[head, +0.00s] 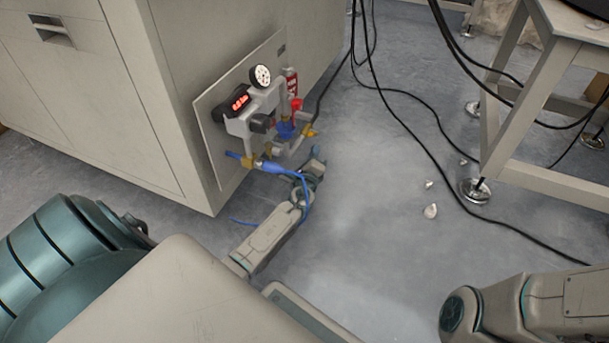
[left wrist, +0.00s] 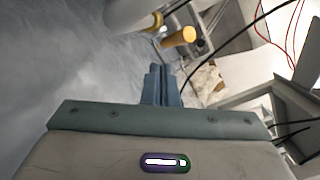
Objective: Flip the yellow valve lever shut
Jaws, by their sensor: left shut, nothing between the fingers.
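The yellow valve lever (head: 310,132) is small in the head view, at the right end of the pipework on the wall panel. In the left wrist view a yellow bar with a rounded end (left wrist: 178,38) shows past my fingers, probably the lever. My left gripper (head: 316,153) is below the lever in the head view, apart from it. Its two blue-grey fingers are together in the left wrist view (left wrist: 162,72), with nothing between them. A clear gap shows between the fingertips and the yellow bar. My right gripper is outside both views.
The panel (head: 207,118) on the cabinet carries a round gauge (head: 260,76), a red digital display (head: 241,101), a red handle (head: 296,104) and a blue hose (head: 285,170). Black cables (head: 400,125) hang and lie to the right. A bench (head: 548,178) stands at far right.

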